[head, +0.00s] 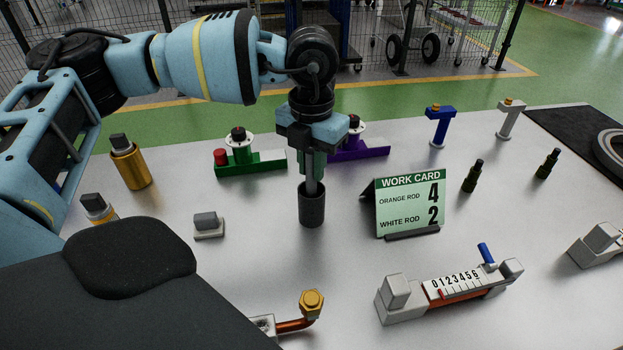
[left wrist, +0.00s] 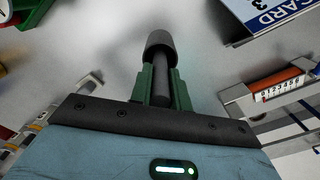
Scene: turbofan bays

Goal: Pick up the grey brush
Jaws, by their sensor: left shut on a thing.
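The grey brush (head: 312,205) hangs upright below my left gripper (head: 312,160), with a thin grey shaft and a wider dark cylindrical lower end. My left gripper is shut on the shaft. In the left wrist view, the green fingers close on both sides of the brush (left wrist: 160,48), whose wide end points away from the gripper. I cannot tell whether its lower end touches the table. My right gripper is not in view.
On the white table (head: 265,265), a work card (head: 410,205) stands right of the brush. A small grey block (head: 208,225) is to its left. Green (head: 250,163) and purple (head: 360,150) fixtures stand behind. A numbered gauge (head: 455,287) is at front right.

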